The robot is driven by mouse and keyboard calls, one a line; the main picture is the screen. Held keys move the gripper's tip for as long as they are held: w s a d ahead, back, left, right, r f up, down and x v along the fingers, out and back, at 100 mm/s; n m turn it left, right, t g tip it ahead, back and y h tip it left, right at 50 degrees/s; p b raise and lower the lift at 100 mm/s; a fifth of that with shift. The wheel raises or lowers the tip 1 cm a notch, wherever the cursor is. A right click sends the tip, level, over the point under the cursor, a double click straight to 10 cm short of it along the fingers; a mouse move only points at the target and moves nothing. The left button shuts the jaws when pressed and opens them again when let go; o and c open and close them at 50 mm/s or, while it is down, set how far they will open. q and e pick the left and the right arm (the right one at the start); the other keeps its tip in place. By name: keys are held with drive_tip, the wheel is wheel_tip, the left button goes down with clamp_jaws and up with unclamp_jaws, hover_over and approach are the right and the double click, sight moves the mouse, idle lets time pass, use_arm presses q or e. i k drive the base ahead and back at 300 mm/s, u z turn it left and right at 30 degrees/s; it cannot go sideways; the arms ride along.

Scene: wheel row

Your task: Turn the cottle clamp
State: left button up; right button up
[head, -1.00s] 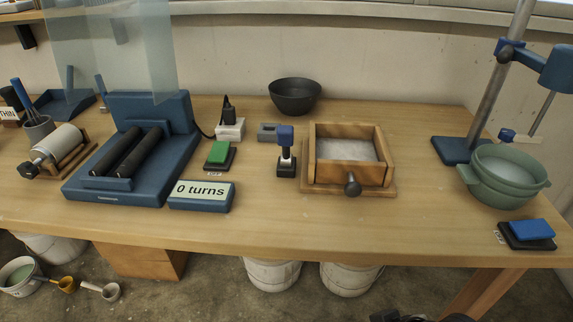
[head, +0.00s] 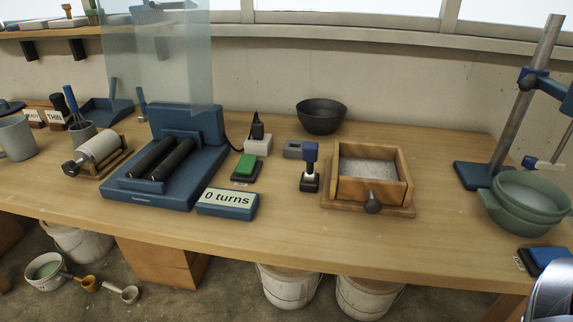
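The cottle is a square wooden frame (head: 345,190) on a wooden base, right of the middle of the bench in the head view. It holds a grey, grainy-looking fill (head: 368,170). The clamp (head: 373,201) is a dark round knob on the front wall, facing me. Nothing touches the knob. A silver and dark part of my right arm shows at the lower right corner, well right of the cottle. Neither gripper's fingers are in view.
A blue-topped tool (head: 310,168) stands just left of the cottle. Further left are a green button (head: 246,165), a "0 turns" display (head: 227,203) and a blue roller machine (head: 163,160). A green pot (head: 527,205) and a blue pad (head: 545,260) are right. Bench in front of the cottle is clear.

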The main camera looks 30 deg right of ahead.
sight(310, 149)
drive_tip(key=u, duration=0.2)
drive_tip(key=k, duration=0.4)
drive_tip(key=z, duration=1.05)
drive_tip(key=i, duration=0.4)
